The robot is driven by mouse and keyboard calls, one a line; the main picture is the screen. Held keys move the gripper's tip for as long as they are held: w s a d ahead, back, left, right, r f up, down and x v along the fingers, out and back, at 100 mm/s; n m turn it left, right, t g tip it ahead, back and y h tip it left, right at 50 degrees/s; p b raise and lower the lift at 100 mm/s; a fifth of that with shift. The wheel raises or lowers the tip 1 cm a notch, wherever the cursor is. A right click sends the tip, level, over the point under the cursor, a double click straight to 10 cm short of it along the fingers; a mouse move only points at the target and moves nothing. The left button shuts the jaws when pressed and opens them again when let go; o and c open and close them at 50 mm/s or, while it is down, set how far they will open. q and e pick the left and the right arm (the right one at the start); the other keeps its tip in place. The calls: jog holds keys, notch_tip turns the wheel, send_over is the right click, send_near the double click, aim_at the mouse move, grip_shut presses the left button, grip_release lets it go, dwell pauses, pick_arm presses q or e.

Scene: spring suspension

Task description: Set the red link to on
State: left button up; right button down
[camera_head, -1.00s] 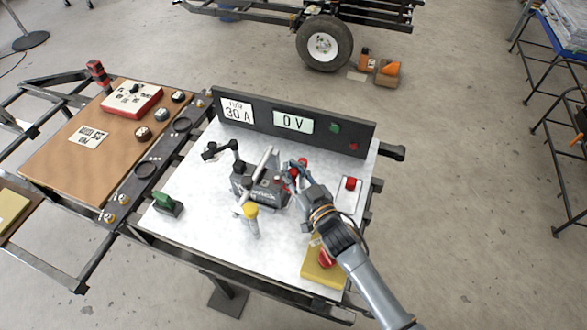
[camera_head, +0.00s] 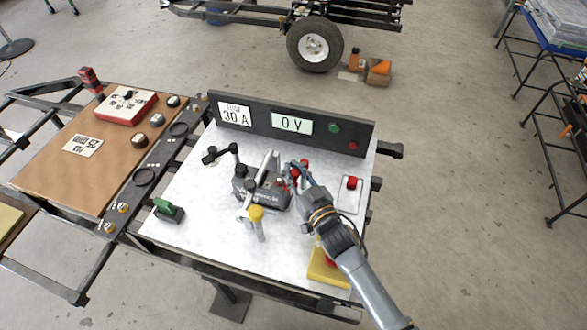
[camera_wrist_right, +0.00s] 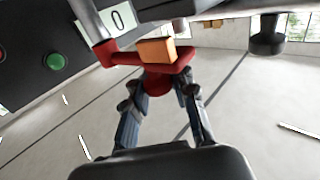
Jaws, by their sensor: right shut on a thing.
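The red link (camera_wrist_right: 165,72) is a red piece that carries an orange block, large in the right wrist view. My right gripper (camera_wrist_right: 158,90) is shut on it, a finger on each side. In the head view my right gripper (camera_head: 294,174) is at the right side of the dark device in the middle of the white table, and only small red bits of the link (camera_head: 305,163) show around the fingers. A grey bar runs beside the link in the wrist view. My left gripper is not in view.
A black panel at the back shows 30 A and 0 V (camera_head: 291,123), with green and red buttons. A red knob (camera_head: 352,182) stands on a white plate at right.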

aim_at(294, 177)
jog(key=shift+s+a+f, duration=0.15)
jog(key=shift+s+f, duration=0.1)
jog(key=shift+f, duration=0.1)
dwell(0.3)
jog(key=c, duration=1.3)
grip_release()
jog(key=shift+o, duration=1)
jog(key=shift+r, duration=0.25)
jog(key=v, duration=0.7)
jog(key=shift+s, duration=0.3)
